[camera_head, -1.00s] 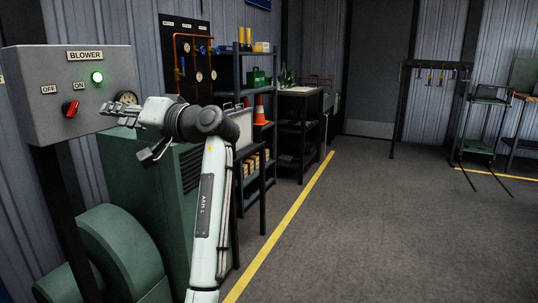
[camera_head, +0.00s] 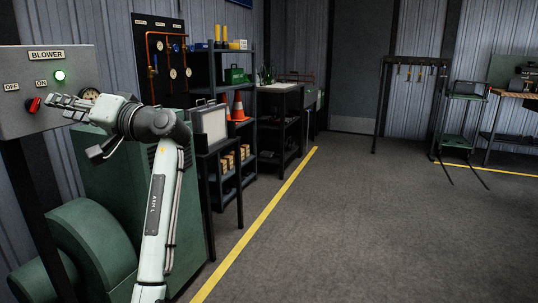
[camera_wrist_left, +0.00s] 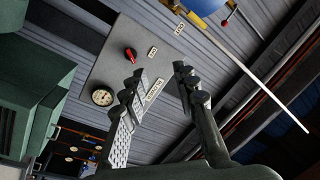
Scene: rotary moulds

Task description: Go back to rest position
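My left gripper (camera_head: 64,104) is in front of the grey BLOWER panel (camera_head: 45,118) in the head view, close to the red switch knob (camera_head: 34,104). The knob is tilted toward the ON label, and the green lamp (camera_head: 60,76) is lit. In the left wrist view, the two fingers (camera_wrist_left: 157,80) stand apart with nothing between them. The knob (camera_wrist_left: 130,54) shows beyond the fingertips, clear of them. My left arm reaches up from the bottom of the head view. My right gripper is in neither view.
A green blower housing (camera_head: 105,185) stands below and behind my left arm. A dark shelf (camera_head: 205,70) with an orange cone (camera_head: 238,107) is farther back. A tool rack (camera_head: 412,63) stands at the back right. The grey floor right of the yellow line (camera_head: 268,212) is clear.

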